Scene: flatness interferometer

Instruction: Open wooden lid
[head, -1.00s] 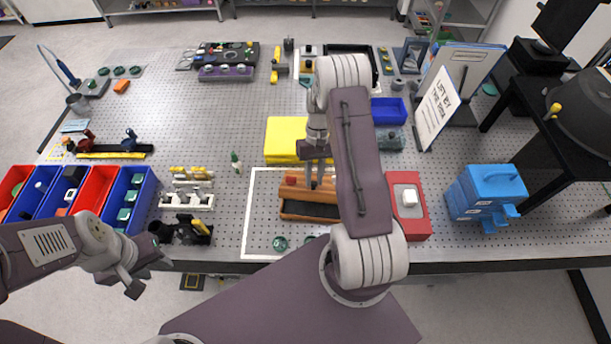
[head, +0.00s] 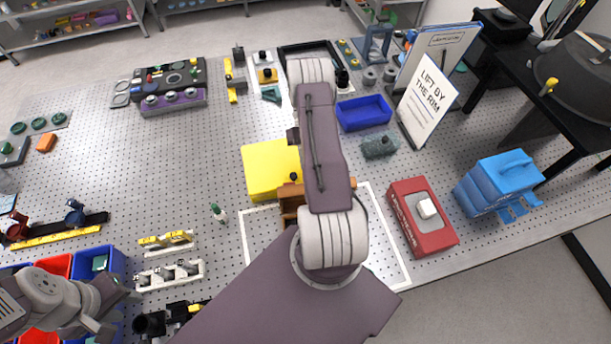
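The wooden box (head: 289,201) stands inside the white outline on the perforated table. Only its left edge and a small dark piece (head: 296,178) above it show past my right arm. I cannot tell how its lid lies. My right arm reaches over the box and covers most of it. My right gripper's fingers are hidden behind the arm, so I cannot see what they touch. My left gripper (head: 112,312) is at the lower left, over the blue and red bins, with its fingers apart and nothing between them.
A yellow block (head: 268,168) lies just behind the box. A red case (head: 423,218) and a blue container (head: 498,182) stand to the right. A sign (head: 428,98) stands upright behind them. White racks (head: 168,272) stand left of the outline. Bare table lies at left centre.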

